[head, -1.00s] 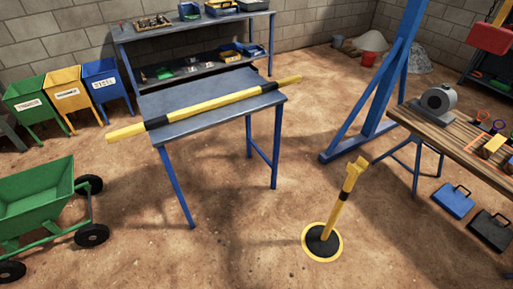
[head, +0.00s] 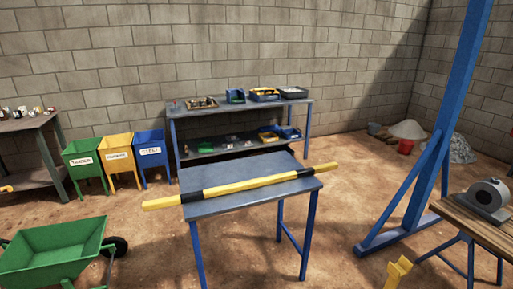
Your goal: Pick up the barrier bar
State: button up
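The barrier bar (head: 246,181) is a long yellow bar with black bands. It lies across the grey top of a blue-legged table (head: 235,206) in the middle of the head view. Both its ends stick out past the table's sides. A yellow post (head: 397,272) with a forked top shows at the bottom right, and its base is out of view. My gripper is not in view.
A green wheelbarrow (head: 52,252) stands at the lower left. Green, yellow and blue bins (head: 118,160) stand behind it. A shelf bench (head: 240,104) is at the back wall. A blue frame (head: 437,130) and a wooden workbench (head: 475,222) stand at the right.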

aim_at(186, 198)
jog(key=k+l+z, duration=0.25)
jog(key=k+l, duration=0.35)
jog(key=k, duration=0.15)
jog(key=k+l+z, duration=0.3)
jog(key=k+l, duration=0.4)
jog(key=k+l+z, duration=0.25)
jog(key=k+l, duration=0.4)
jog(key=l, duration=0.25)
jog(key=i+j+u, duration=0.15)
jog(key=i+j, duration=0.25)
jog(key=i+j+u, duration=0.2)
jog(key=i+j, duration=0.25)
jog(key=j, duration=0.15)
jog(key=i+j+u, duration=0.15)
jog(key=i+j, duration=0.25)
jog(key=i+j+u, duration=0.2)
jog(key=i, duration=0.35)
jog(key=i+j+u, duration=0.15)
jog(key=i+j, duration=0.25)
jog(key=i+j+u, duration=0.2)
jog(key=i, duration=0.4)
